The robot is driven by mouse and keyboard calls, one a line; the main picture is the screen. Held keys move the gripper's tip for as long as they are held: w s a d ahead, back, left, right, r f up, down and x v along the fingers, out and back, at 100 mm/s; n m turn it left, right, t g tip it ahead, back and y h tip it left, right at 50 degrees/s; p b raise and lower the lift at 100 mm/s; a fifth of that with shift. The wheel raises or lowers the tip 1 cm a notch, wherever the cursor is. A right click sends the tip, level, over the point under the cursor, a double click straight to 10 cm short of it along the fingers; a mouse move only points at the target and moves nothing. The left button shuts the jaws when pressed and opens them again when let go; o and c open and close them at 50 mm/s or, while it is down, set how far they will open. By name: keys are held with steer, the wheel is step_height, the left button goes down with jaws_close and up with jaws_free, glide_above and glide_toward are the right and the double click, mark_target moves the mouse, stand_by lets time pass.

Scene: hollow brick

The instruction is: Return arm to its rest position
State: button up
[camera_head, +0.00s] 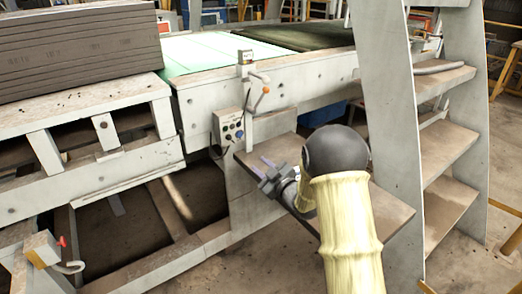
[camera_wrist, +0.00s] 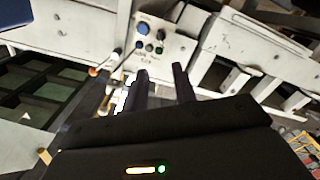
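My gripper (camera_head: 264,168) is at the end of my arm, low in the middle of the head view, in front of the machine's grey side. In the wrist view the two dark fingers of my gripper (camera_wrist: 160,72) stand apart, with nothing held between them. The arm is bent, with a dark round joint and a pale yellow sleeved link in the foreground. A control box (camera_head: 229,127) with several buttons is just beyond and above the gripper. It also shows past the fingertips in the wrist view (camera_wrist: 165,42).
A brown shelf (camera_head: 380,205) lies beneath and behind my arm. A lever with an orange knob (camera_head: 263,95) sticks out above the gripper. Metal steps (camera_head: 445,150) stand close at right. A stack of dark boards (camera_head: 75,55) is at upper left. Dusty floor (camera_head: 230,270) is open at the bottom.

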steer(key=s+d+f+m+g+h, duration=0.1)
steer(key=s+d+m+g+h, duration=0.3)
steer(key=s+d+m+h, duration=0.5)
steer(key=s+d+f+m+g, duration=0.1)
steer(key=s+d+g, duration=0.15)
steer(key=s, duration=0.55)
steer(key=s+d+f+m+g+h, duration=0.1)
steer(key=s+m+g, duration=0.15)
steer(key=s, duration=0.55)
steer(key=s+d+f+g, duration=0.1)
steer(key=s+g, duration=0.2)
steer(key=s, duration=0.5)
steer(key=w+p+v, duration=0.3)
steer(key=p+v, duration=0.9)
steer(key=w+r+p+v, duration=0.1)
steer(key=w+p+v, duration=0.2)
steer(key=p+v, duration=1)
steer(key=shift+r, duration=0.3)
